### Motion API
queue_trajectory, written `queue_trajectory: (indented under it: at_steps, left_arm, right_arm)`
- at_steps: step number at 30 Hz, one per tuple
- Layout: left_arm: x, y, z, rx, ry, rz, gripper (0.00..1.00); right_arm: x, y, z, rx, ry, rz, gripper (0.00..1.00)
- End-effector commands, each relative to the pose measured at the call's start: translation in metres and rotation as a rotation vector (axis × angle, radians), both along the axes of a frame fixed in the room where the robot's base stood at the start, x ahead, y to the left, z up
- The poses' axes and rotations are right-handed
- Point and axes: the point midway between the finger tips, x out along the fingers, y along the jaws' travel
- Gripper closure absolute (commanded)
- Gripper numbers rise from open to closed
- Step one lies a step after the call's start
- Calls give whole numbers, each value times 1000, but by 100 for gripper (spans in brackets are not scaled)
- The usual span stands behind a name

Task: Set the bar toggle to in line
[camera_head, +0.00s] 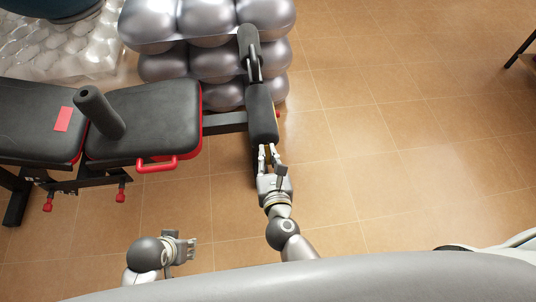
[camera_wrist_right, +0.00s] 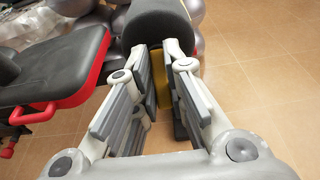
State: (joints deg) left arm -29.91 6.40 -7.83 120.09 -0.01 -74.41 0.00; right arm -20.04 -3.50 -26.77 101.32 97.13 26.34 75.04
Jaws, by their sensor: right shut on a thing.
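A weight bench with black pads and red trim (camera_head: 150,115) stands at the left. Its black roller bar (camera_head: 262,115) lies at the right end, and its near end also shows in the right wrist view (camera_wrist_right: 158,28). A yellow piece (camera_wrist_right: 162,85), perhaps the bar toggle, shows just under this near end. My right gripper (camera_head: 268,152) is at the near end of the roller; its fingers (camera_wrist_right: 163,75) are around the yellow piece and partly hide it. I cannot tell how the toggle is set. My left gripper (camera_head: 190,248) is low over the floor, away from the bench.
Stacked silver balls (camera_head: 215,65) stand behind the bench. A red grab handle (camera_head: 160,165) and red knobs (camera_head: 120,192) stick out from the bench's near side.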

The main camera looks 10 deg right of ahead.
Motion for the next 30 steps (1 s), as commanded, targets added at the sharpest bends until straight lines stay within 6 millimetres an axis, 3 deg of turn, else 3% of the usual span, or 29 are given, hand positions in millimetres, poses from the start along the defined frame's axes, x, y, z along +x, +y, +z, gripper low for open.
queue_trajectory:
  at_steps: [10,11,15,25,30]
  left_arm:
    - [0,0,0,0,0,0,60]
    - [0,0,0,0,0,0,60]
    - [0,0,0,0,0,0,60]
    - [0,0,0,0,1,1,60]
    - [0,0,0,0,1,0,60]
  right_arm:
    - [0,0,0,1,0,1,100]
    - [0,0,0,1,0,1,84]
    - [0,0,0,1,0,0,66]
    - [-1,0,0,1,1,0,66]
    - [-16,0,2,2,3,1,66]
